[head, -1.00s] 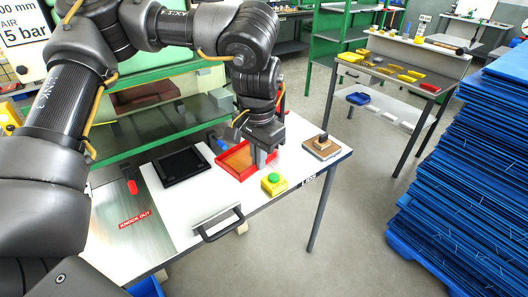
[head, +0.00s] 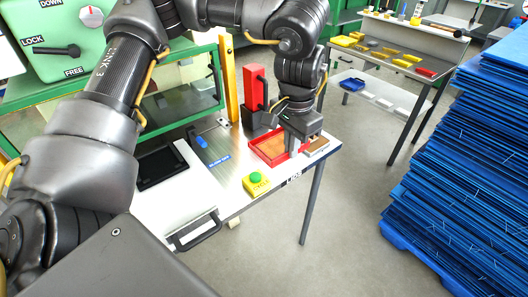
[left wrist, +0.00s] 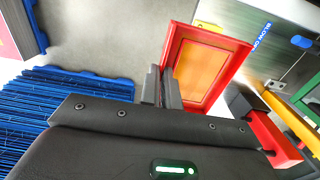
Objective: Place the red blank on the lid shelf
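The red blank (head: 268,153), a flat red-rimmed piece with an orange-brown middle, is at the right end of the white table. My left gripper (head: 296,147) is at its right edge in the head view. In the left wrist view the two fingers (left wrist: 163,88) are close together on the edge of the red blank (left wrist: 203,68). The head view does not show clearly whether the blank touches the tabletop. A LIDS label (head: 294,178) is on the front edge of the white table (head: 232,193), the likely lid shelf. My right gripper is not in view.
A yellow box with a green button (head: 256,182) stands in front of the blank. A brown block (head: 318,148) is close by on the right, partly hidden by my gripper. A black tray (head: 160,168) lies left. A red post (head: 255,88) stands behind. Blue stacked sheets (head: 455,150) are far right.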

